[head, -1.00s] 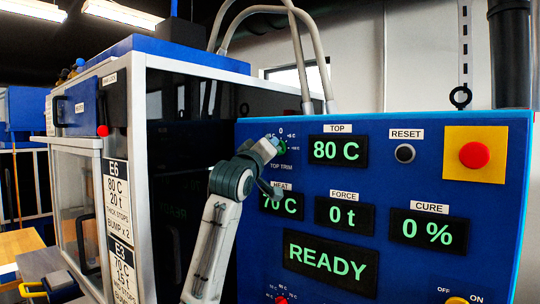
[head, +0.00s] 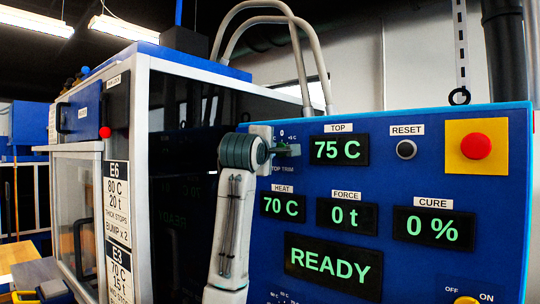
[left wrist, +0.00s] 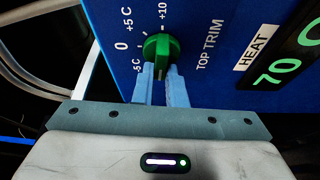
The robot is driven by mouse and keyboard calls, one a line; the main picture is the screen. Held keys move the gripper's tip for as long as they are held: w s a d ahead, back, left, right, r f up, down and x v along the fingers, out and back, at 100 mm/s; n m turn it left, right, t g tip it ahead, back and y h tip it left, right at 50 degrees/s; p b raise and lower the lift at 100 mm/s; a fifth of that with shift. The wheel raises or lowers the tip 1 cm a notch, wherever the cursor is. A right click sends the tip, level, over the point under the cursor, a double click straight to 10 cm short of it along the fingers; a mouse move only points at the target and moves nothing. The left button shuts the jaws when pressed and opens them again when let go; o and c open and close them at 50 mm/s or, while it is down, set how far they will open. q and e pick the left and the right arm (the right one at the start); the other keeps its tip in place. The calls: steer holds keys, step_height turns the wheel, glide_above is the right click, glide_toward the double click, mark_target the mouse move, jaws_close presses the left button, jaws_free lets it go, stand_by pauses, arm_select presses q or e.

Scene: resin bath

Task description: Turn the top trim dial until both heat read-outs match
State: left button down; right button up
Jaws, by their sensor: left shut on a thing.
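The green top trim dial (left wrist: 160,47) shows in the left wrist view, beside the printed marks -5 C, 0, +5 C and +10. My left gripper (left wrist: 160,76) is shut on it, with a blue finger on each side. In the head view my left gripper (head: 288,151) is at the panel's upper left and largely hides the dial. The TOP read-out (head: 339,150) shows 75 C. The HEAT read-out (head: 283,206) below shows 70 C, so the two differ. My right gripper is in neither view.
The blue panel also carries the FORCE read-out (head: 346,215) at 0 t, the CURE read-out (head: 432,228) at 0 % and a READY display (head: 332,264). A reset button (head: 406,149) and a red stop button (head: 476,146) sit right. A glass-sided cabinet (head: 145,60) stands left.

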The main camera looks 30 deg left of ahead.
arm_select(q)
steer(key=shift+n, duration=0.5)
steer(key=c, duration=1.5)
jaws_free()
steer(key=b+v, duration=0.4)
steer(key=v, duration=0.6)
steer(key=shift+s+d+r+b, duration=0.1)
steer(key=shift+s+d+b, duration=0.05)
steer(key=shift+s+b, duration=0.2)
